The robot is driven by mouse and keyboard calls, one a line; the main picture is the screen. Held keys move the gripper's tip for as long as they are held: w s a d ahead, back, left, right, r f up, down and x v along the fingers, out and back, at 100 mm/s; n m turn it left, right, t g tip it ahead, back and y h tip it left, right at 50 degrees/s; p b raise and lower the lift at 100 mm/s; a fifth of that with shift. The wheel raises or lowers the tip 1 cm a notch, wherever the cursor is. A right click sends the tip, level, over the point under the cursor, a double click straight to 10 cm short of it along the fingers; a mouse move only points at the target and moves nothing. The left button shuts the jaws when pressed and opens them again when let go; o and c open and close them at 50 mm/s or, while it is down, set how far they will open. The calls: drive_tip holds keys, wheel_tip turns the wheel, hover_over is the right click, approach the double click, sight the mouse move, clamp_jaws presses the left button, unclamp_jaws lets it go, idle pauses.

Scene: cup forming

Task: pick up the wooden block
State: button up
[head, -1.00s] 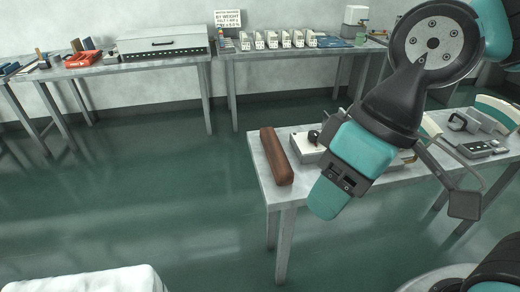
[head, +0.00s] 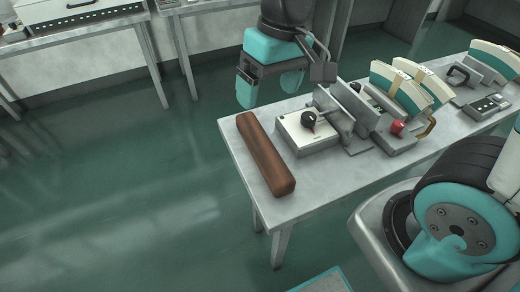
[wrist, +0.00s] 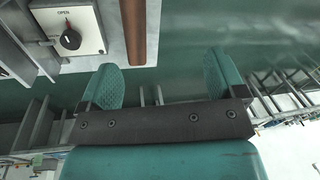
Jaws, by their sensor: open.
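The wooden block (head: 265,154) is a long brown bar with rounded edges. It lies along the left end of the metal table (head: 330,178). Part of it also shows at the top of the wrist view (wrist: 133,25). My gripper (head: 268,92) has teal fingers and is beyond the far edge of the table, behind the block and apart from it. In the wrist view my gripper (wrist: 168,78) is open, with nothing between its fingers.
Right beside the block stands a white control box (head: 307,130) with a black knob. Metal plates, a device with a red knob (head: 397,128) and curved teal-and-white pieces (head: 405,88) stand farther right. The floor left of the table is clear.

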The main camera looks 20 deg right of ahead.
sight(262, 143)
drive_tip(key=w+d+f+m+h+b, duration=0.1)
drive_tip(key=w+d+f+m+h, duration=0.15)
drive_tip(key=w+f, duration=0.55)
drive_tip(key=shift+m+y, duration=0.25)
drive_tip(key=shift+y, duration=0.1)
drive_tip(key=f, duration=1)
drive_tip(key=shift+s+a+f, duration=0.1)
drive_tip(key=shift+s+f, duration=0.15)
drive_tip(key=shift+s, duration=0.05)
drive_tip(key=f, duration=0.3)
drive_tip(key=s+f, duration=0.1)
drive_tip(key=shift+a+f, duration=0.25)
drive_tip(key=shift+f, duration=0.1)
drive_tip(key=shift+w+f, duration=0.1)
drive_tip(key=shift+f, duration=0.4)
drive_tip(key=c, duration=1.4)
